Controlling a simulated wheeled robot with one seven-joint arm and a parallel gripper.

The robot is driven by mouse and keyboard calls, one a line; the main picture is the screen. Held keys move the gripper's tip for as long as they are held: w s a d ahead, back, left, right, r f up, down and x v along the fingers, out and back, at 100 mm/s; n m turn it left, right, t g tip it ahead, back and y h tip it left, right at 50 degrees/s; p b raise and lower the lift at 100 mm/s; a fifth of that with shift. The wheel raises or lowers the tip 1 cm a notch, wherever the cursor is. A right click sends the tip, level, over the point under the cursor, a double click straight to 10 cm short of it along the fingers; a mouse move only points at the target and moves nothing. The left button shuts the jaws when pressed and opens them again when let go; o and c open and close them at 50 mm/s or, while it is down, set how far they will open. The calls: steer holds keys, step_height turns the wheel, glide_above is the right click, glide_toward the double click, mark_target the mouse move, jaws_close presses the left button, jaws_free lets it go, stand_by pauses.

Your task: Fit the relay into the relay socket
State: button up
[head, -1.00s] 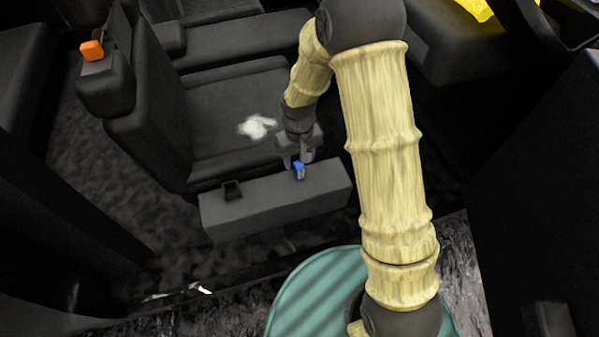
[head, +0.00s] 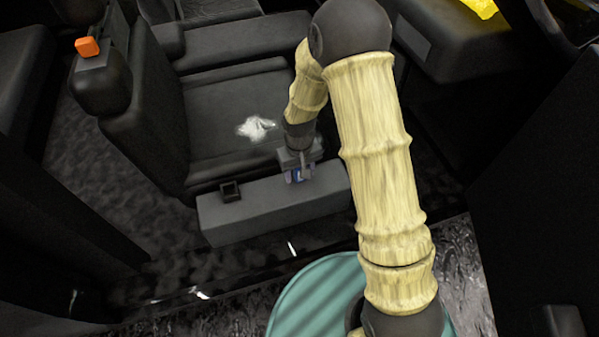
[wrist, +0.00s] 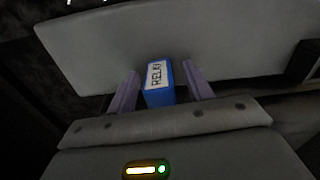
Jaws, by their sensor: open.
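The relay (wrist: 157,83) is a small blue block with a white label reading RELAY. In the wrist view it stands between the two fingers of my gripper (wrist: 160,88), with a narrow gap visible on the right side. In the head view my gripper (head: 299,178) is down over the relay on the grey box, and its fingers mostly hide the blue block. My gripper is open around the relay. The relay socket (head: 231,190) is a small black square holder on the left part of the box top; a dark edge of it (wrist: 303,62) shows at the right of the wrist view.
The grey box (head: 262,205) bears both relay and socket, with clear top between them. A dark seat (head: 215,110) with a white cloth (head: 256,128) lies behind it. An orange block (head: 87,46) sits at upper left, and a yellow thing (head: 482,8) at upper right.

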steer(key=shift+c, duration=0.4)
steer(key=c, duration=1)
steer(key=shift+r, duration=0.1)
step_height(320, 180, up, 10)
steer(key=p, duration=0.3)
